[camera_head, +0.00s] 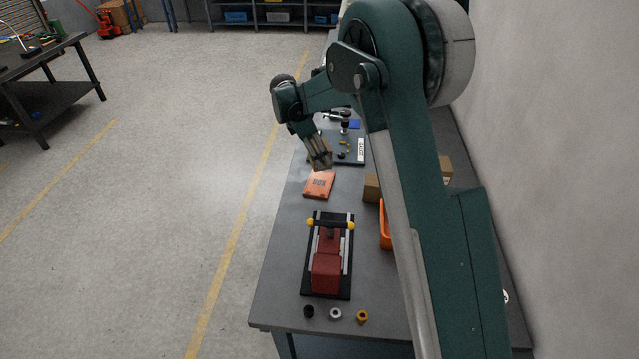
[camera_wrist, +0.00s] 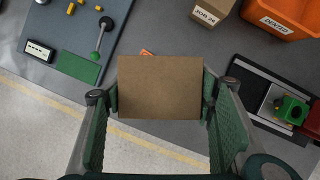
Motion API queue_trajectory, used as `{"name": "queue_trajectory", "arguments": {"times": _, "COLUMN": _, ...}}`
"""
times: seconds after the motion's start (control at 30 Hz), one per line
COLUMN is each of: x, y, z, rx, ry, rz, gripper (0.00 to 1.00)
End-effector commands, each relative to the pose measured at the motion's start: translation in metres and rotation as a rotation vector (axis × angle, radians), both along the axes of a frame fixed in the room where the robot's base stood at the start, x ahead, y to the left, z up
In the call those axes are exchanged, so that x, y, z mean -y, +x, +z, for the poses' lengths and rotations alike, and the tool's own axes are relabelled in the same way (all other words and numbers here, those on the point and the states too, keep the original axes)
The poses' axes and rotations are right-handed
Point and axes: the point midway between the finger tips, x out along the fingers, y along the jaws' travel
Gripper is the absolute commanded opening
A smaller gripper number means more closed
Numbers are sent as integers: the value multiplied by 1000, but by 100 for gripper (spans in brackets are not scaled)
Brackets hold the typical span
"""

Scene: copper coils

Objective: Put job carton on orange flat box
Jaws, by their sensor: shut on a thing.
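My gripper (camera_wrist: 160,95) is shut on a plain brown carton (camera_wrist: 160,84), with a finger on each side of it. In the head view my gripper (camera_head: 319,158) is above the bench, at the far edge of the orange flat box (camera_head: 318,186). The flat box lies on the bench with dark lettering on top. In the wrist view the held carton hides most of it; only a small orange corner (camera_wrist: 146,53) shows. I cannot tell whether the carton touches the box. No label shows on the held carton's visible face.
Another carton, marked JOB 24 (camera_wrist: 210,9), stands near the orange bin (camera_wrist: 274,18). A red vise (camera_head: 327,268) is on the near bench, with several small rings in front. A dark board (camera_head: 347,158) with small parts lies beyond the flat box. The wall bounds the right.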

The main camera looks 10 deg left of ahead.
Motion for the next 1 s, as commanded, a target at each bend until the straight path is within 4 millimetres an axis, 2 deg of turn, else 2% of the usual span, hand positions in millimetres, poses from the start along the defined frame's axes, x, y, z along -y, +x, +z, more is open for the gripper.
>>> {"name": "queue_trajectory", "arguments": {"times": 0.47, "x": -1, "y": 2, "z": -2, "rx": 0, "ry": 0, "rz": 3, "gripper": 39}}
{"name": "queue_trajectory", "arguments": {"times": 1.0, "x": -2, "y": 2, "z": -61, "rx": 0, "ry": 0, "rz": 3, "gripper": 39}}
